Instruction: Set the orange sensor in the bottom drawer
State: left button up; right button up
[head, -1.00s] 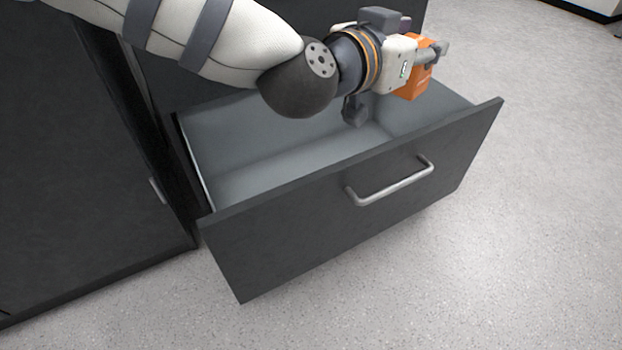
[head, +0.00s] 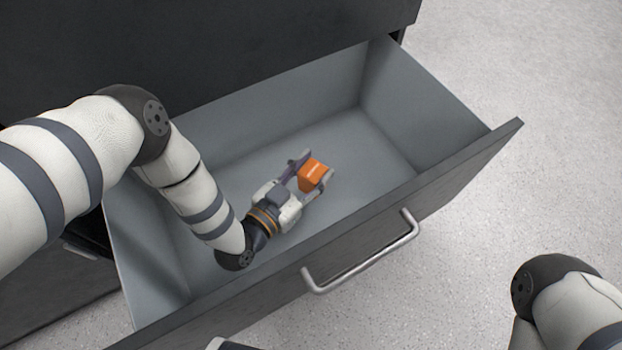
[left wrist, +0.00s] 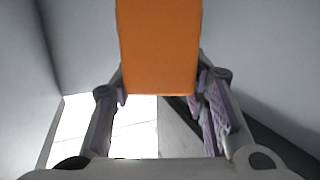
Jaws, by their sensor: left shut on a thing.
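The orange sensor (head: 312,174) is a small orange block between the fingertips of my left gripper (head: 311,175), which is shut on it. Both are inside the open bottom drawer (head: 255,135), over its grey floor. I cannot tell whether the sensor touches the floor. In the left wrist view the sensor (left wrist: 158,45) fills the top middle, between the two fingers. The right gripper is not in view; only part of my right arm shows at the lower right of the head view.
The drawer's dark front panel with its silver handle (head: 360,265) runs along the near side. The dark cabinet (head: 200,50) stands behind. The drawer floor around the sensor is bare. Speckled floor (head: 540,200) lies to the right.

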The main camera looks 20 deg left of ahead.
pick_arm(q)
notch_tip(320, 180, down, 8)
jog(key=b, duration=0.4)
jog(key=shift+s, duration=0.15)
jog(key=shift+r, duration=0.1)
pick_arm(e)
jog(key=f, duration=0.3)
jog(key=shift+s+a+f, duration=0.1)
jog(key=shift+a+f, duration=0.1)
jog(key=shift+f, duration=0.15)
pick_arm(q)
jog(key=o, duration=1.3)
jog(key=shift+r, duration=0.1)
jog(key=p+v, duration=0.3)
jog(key=v, duration=0.3)
jog(key=shift+s+a+r, duration=0.15)
jog(key=shift+s+a, duration=0.05)
jog(key=shift+s, duration=0.1)
jog(key=shift+s+a, duration=0.1)
jog(key=shift+s, duration=0.25)
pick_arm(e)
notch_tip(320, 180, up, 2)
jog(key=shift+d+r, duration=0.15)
